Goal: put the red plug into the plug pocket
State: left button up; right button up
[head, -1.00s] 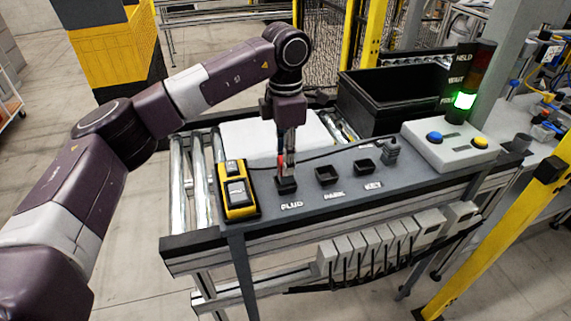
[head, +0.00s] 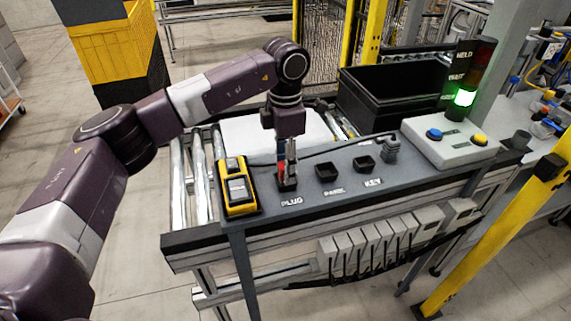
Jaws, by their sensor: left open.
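The red plug (head: 281,170) shows in the head view as a small red patch at the pocket labelled PLUG. The plug pocket (head: 287,187) is a black square cup on the grey shelf. The plug stands at its mouth, and its lower end is hidden, so I cannot tell how deep it sits. My left gripper (head: 288,172) points down right over this pocket, its fingers beside the plug and partly covering it. Its jaws are open. My right gripper is not in view.
Empty PARK (head: 327,173) and KEY (head: 364,164) pockets lie to the right. A yellow-black device (head: 238,190) stands close on the left. Behind are a white box (head: 240,133) and a black bin (head: 390,101). A button box (head: 450,143) and a green-lit stack light (head: 463,98) stand right.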

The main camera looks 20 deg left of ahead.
pick_arm(q)
jog(key=shift+r, duration=0.3)
notch_tip(320, 180, up, 12)
jog(key=b, duration=0.2)
jog(key=shift+b, duration=0.3)
jog(key=shift+f, duration=0.15)
